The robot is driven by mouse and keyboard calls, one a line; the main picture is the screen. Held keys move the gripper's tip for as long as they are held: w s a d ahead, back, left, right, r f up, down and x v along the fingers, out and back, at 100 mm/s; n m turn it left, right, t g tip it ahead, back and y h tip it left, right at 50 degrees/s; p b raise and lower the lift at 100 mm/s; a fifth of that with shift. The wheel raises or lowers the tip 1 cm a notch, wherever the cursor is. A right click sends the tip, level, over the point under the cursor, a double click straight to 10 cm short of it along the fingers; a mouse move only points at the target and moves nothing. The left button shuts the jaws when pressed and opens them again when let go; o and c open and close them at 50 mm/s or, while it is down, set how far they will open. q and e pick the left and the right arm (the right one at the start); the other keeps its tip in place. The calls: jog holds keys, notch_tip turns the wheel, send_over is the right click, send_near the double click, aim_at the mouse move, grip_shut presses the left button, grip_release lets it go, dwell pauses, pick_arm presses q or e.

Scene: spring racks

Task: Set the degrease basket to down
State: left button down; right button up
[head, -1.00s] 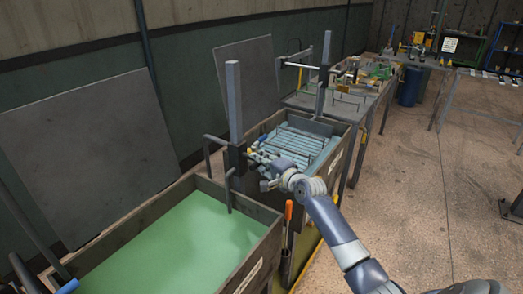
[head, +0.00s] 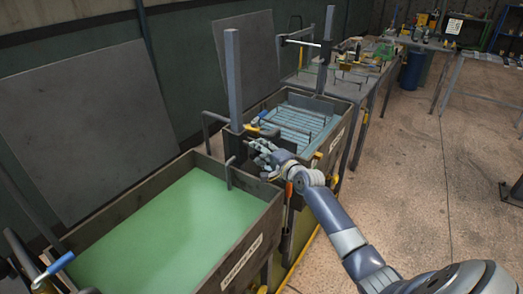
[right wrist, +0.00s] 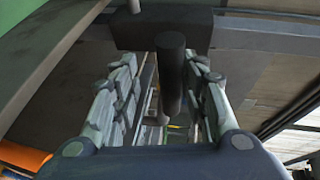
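Two open tanks stand in a row. The near tank (head: 262,222) holds green liquid, and the far tank (head: 338,132) has a pale blue slatted basket (head: 295,122) sitting low inside it. My right gripper (head: 258,150) is beside that bracket. In the right wrist view its fingers are open on both sides of a dark round bar (right wrist: 170,75), with gaps showing. My left gripper is not in view.
An orange-handled tool (head: 289,195) hangs at the tank corner under my right arm. A blue-gripped lever (head: 60,263) is at the lower left. Grey panels (head: 85,140) lean on the wall.

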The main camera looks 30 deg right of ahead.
jog(key=shift+w+r, duration=0.1)
jog(key=shift+r, duration=0.1)
jog(key=s+r, duration=0.2)
jog(key=s, duration=0.9)
jog(key=shift+s, duration=0.4)
